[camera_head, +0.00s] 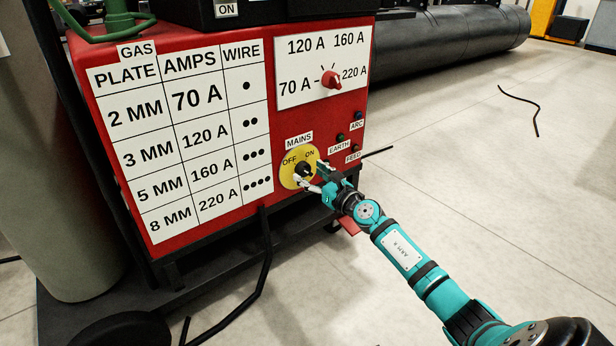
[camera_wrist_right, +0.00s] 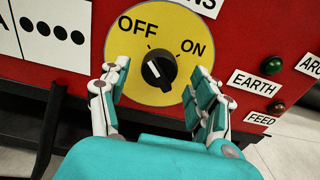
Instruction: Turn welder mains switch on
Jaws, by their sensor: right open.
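The mains switch is a black knob (camera_wrist_right: 158,70) on a round yellow plate (camera_wrist_right: 180,22), low on the front of the red welder (camera_head: 210,40). The plate also shows in the head view (camera_head: 286,172). The knob's white line points up and slightly left, towards the OFF mark. My right gripper (camera_wrist_right: 161,75) is open, its fingers on either side of the knob, with gaps visible between them and the knob. In the head view my right gripper (camera_head: 311,180) is in front of the plate and partly hides it. My left gripper is in neither view.
A red amperage dial (camera_head: 331,79) is above the switch. A dark cable (camera_head: 265,260) hangs below the switch. Bare floor (camera_head: 480,150) lies to the right.

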